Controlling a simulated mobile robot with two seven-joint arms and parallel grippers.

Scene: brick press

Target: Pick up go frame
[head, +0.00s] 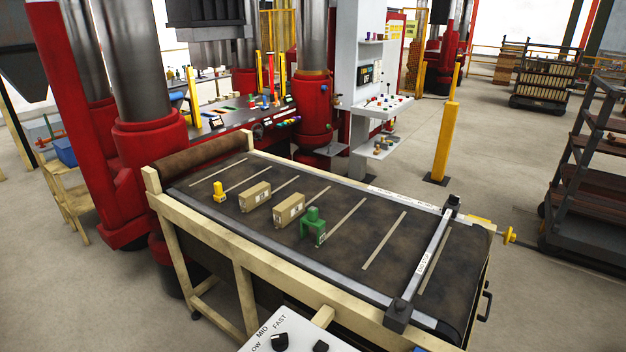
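A small green frame (314,230), shaped like an arch with a knob on top, stands upright on the dark conveyor belt (345,255). It looks like the go frame. A small pale mark shows low on it, too small to read. It stands just right of a tan brick (289,209); I cannot tell whether they touch. A second tan brick (256,195) lies further left, and a small yellow piece (219,192) stands left of that. Neither of my grippers is in view.
A grey crossbar (425,258) spans the belt's right end. A wooden rail (220,240) runs along the belt's near side. A control box with a speed knob (279,342) stands at the front. A yellow post (445,140) and a dark rack (590,170) stand behind right.

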